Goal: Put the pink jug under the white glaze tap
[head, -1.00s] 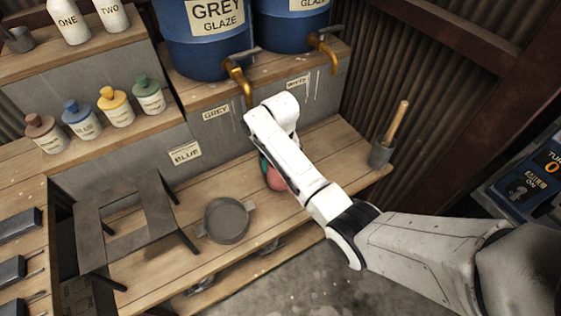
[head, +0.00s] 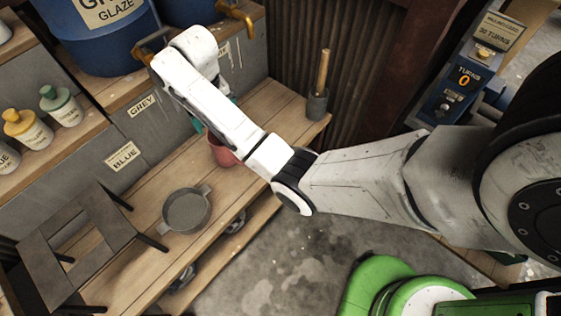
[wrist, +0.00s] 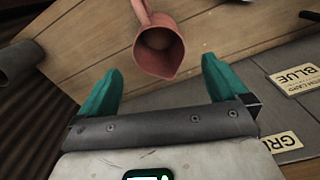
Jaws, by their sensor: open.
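The pink jug (head: 222,152) stands on the lower wooden bench, partly hidden behind my arm in the head view. In the wrist view the jug (wrist: 160,48) is seen from above, empty, with its spout toward my gripper and its handle pointing away. My gripper (wrist: 160,72) has teal fingers spread apart, one to each side just short of the jug, with nothing between them. In the head view the fingers are mostly hidden behind my arm. The white glaze tap (head: 238,15) is the brass tap on the right blue drum (head: 188,8), above the WHITE label (head: 224,49).
The grey glaze tap (head: 152,45) is partly behind my arm. A grey pan (head: 187,211) and a dark metal stand (head: 35,255) are on the bench left of the jug. A grey pot with a wooden handle (head: 317,100) stands at the bench's right end.

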